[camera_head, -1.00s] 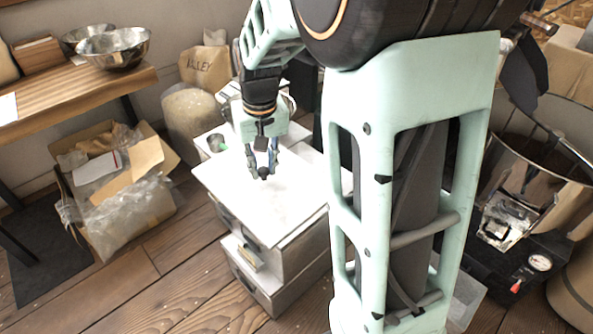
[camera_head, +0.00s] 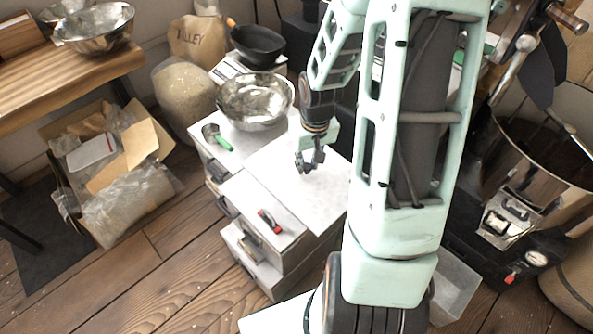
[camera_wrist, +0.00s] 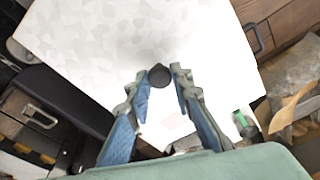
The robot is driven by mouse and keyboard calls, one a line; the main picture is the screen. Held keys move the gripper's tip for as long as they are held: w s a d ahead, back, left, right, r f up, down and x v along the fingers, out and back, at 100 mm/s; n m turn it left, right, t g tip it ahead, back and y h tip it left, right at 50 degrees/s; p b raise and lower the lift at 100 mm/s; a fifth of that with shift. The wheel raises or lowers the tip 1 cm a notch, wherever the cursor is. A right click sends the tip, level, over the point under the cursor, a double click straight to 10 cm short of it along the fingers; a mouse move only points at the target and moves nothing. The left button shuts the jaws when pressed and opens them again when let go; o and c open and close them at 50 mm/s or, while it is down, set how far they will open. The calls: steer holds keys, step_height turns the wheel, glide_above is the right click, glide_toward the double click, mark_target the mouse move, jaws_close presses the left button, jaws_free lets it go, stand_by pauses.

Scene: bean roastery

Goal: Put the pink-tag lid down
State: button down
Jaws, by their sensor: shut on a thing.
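The pink-tag lid is a broad flat white panel (camera_head: 284,180) with a small dark knob, over the right part of the drawer unit's top. In the wrist view, the lid (camera_wrist: 95,45) fills much of the picture, and a faint pink patch shows between my fingers. My gripper (camera_head: 309,167) points down and is shut on the knob (camera_wrist: 159,76), which sits between its fingertips. It also shows in the wrist view (camera_wrist: 161,78). I cannot tell whether the lid touches the top or hangs just above it.
The drawer unit's bare top (camera_head: 245,198) holds a red-and-black item (camera_head: 270,221) left of the lid. Behind are a green-handled scoop (camera_head: 217,138), a steel bowl (camera_head: 256,100) and a black pan (camera_head: 258,43). A full cardboard box (camera_head: 150,140) stands on the floor at left.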

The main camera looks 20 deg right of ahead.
mark_target(311, 180)
steer(key=s+p, duration=0.1)
steer(key=s+f, duration=0.1)
steer(key=s, duration=0.1)
steer(key=shift+s+f+p, duration=0.1)
steer(key=shift+f+p, duration=0.05)
steer(key=shift+p, duration=0.25)
steer(key=shift+f, duration=0.25)
steer(key=w+f, duration=0.1)
steer(key=w, duration=0.2)
steer(key=w+f, duration=0.1)
steer(key=w, duration=0.2)
steer(key=w+f+b, duration=0.1)
steer(key=w+f, duration=0.1)
steer(key=w, duration=0.1)
steer(key=shift+d, duration=0.3)
steer(key=w+f, duration=0.1)
steer(key=f, duration=0.1)
steer(key=w+f, duration=0.3)
steer(key=f, duration=0.1)
steer(key=shift+w+d+b, duration=0.25)
steer(key=shift+w+b, duration=0.1)
steer(key=shift+w, duration=0.05)
steer(key=shift+f, duration=1.45)
steer(key=shift+b, duration=0.3)
steer(key=c, duration=1.7)
jaws_free()
steer(key=shift+c, duration=0.2)
